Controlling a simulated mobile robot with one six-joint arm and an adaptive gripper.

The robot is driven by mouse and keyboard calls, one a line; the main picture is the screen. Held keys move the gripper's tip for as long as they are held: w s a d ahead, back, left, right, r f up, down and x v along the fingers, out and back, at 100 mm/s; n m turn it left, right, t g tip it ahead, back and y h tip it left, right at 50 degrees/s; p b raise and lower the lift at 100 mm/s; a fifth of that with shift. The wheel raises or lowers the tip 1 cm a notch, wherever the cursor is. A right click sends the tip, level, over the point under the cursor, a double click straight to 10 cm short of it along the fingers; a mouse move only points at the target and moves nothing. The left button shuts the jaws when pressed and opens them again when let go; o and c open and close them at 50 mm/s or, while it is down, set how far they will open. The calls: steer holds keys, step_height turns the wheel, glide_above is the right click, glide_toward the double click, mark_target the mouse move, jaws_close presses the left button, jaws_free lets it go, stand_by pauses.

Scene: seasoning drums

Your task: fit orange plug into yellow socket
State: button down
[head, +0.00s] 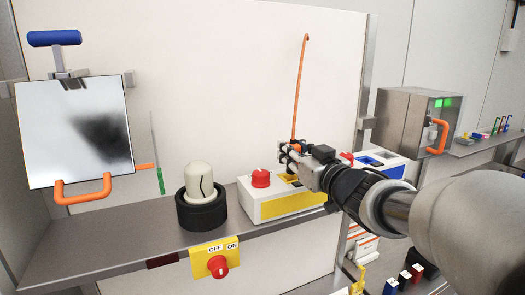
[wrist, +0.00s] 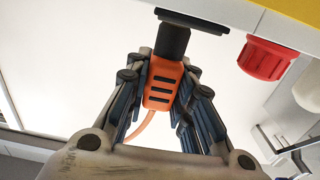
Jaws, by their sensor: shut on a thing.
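My gripper (head: 290,152) is shut on the orange plug (wrist: 162,84), whose ribbed body sits between the fingers in the wrist view. The plug's black front end (wrist: 173,40) points up in that view, toward a flat dark piece beside the white box. I cannot tell whether the plug is in the socket or only close to it. In the head view the gripper is above the right part of the white-and-yellow box, over a yellow socket patch (head: 289,180) partly hidden by the gripper. The orange cable (head: 299,90) rises from the gripper.
The white-and-yellow box (head: 290,204) carries a red button (head: 261,178), which also shows in the wrist view (wrist: 264,58). A blue-topped box (head: 382,160) stands right of it, partly behind my arm. A black-based cream knob (head: 200,184) stands left on the shelf (head: 110,238).

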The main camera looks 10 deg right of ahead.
steer(key=shift+f+b, duration=1.2)
steer(key=shift+f, duration=0.45)
steer(key=c, duration=1.3)
jaws_free()
steer(key=v, duration=0.7)
steer(key=shift+s, duration=0.25)
steer(key=shift+r, duration=0.1)
